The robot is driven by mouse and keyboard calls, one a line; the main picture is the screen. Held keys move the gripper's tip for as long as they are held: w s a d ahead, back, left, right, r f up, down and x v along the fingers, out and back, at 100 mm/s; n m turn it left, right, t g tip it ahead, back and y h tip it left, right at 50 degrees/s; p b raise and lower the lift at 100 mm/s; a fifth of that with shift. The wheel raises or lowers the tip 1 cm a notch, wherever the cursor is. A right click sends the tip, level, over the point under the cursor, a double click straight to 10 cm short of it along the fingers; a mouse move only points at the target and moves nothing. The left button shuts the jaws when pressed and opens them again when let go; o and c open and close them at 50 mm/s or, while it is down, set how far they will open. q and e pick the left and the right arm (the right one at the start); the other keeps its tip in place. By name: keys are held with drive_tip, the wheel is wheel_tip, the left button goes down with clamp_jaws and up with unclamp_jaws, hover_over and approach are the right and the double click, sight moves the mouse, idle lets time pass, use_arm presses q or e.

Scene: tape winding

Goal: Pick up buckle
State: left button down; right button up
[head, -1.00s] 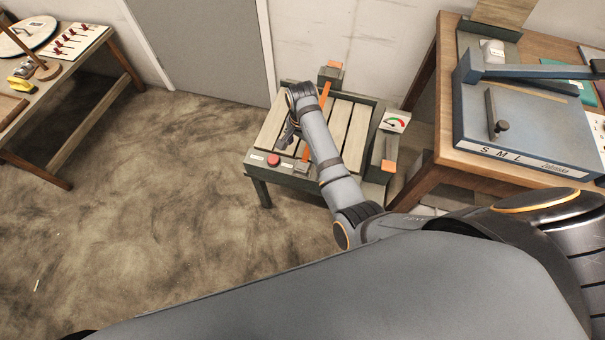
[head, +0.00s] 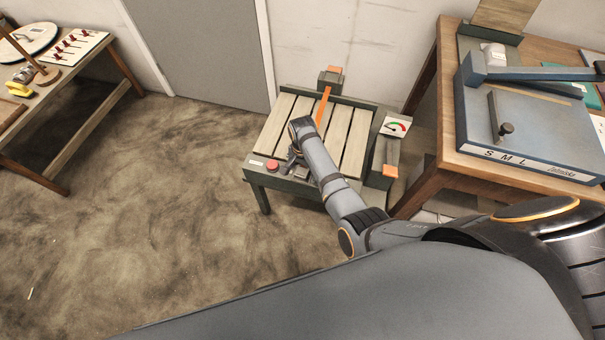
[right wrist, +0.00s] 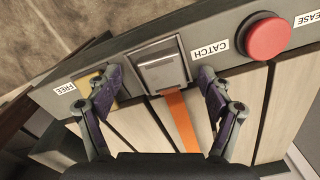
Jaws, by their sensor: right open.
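A squarish grey metal piece (right wrist: 161,66) sits at the end of an orange strap (right wrist: 180,120) in the right wrist view, beside the "CATCH" label; it looks like the buckle. I cannot tell whether it is separate from the catch. The strap (head: 322,106) also shows in the head view, running over the slatted bench (head: 355,145). My right gripper (right wrist: 160,84) is open, one finger on each side of the metal piece and strap, with nothing between the fingers gripped. In the head view my right gripper (head: 294,163) is low at the bench's front edge, hiding the buckle. My left gripper is out of view.
A red button (right wrist: 269,36) stands close to the right of the catch. A yellow pad (right wrist: 90,80) by the "FREE" label lies partly behind the left finger. A gauge (head: 396,126) and a blue press (head: 530,120) stand to the right. Open floor lies left.

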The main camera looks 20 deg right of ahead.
sight(302, 172)
drive_tip(key=c, duration=1.5)
drive_tip(key=shift+o, duration=0.2)
drive_tip(key=shift+r, duration=0.15)
drive_tip(key=shift+r, duration=0.25)
wheel_tip(302, 172, up, 3)
drive_tip(key=shift+w+r+p, duration=0.1)
drive_tip(key=shift+p, duration=0.5)
drive_tip(key=shift+c, duration=0.9)
drive_tip(key=s+d+r+p, duration=0.2)
drive_tip(key=s+d+r, duration=0.5)
drive_tip(key=s+r, duration=0.2)
drive_tip(key=s, duration=0.2)
drive_tip(key=shift+s+d+p, duration=0.3)
drive_tip(key=shift+s+d, duration=0.1)
